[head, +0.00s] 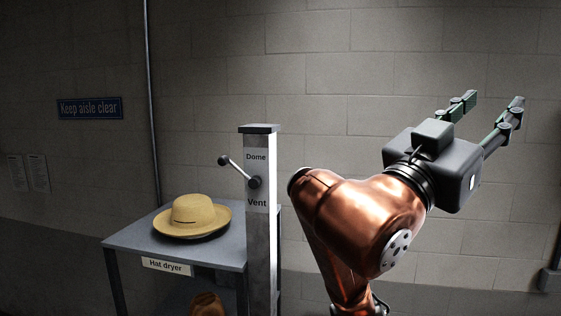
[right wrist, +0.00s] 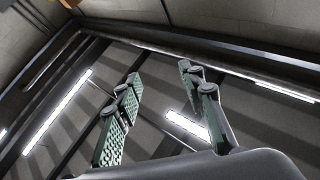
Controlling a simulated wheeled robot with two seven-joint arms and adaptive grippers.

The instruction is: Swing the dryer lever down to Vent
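The dryer lever (head: 238,171) is a thin metal rod with a dark ball knob at its end. It is mounted on a grey post (head: 261,230) and slants up to the left from its pivot. The post carries the label Dome (head: 256,156) above the pivot and Vent (head: 257,202) below it. My right gripper (head: 492,100) is open and empty, raised high at the right, well apart from the lever and pointing up. In the right wrist view its two fingers (right wrist: 160,110) stand apart with nothing between them. My left gripper is not in view.
A straw hat (head: 192,217) lies on the grey table (head: 130,240) labelled Hat dryer, left of the post. My copper arm stands right of the post. A block wall is behind.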

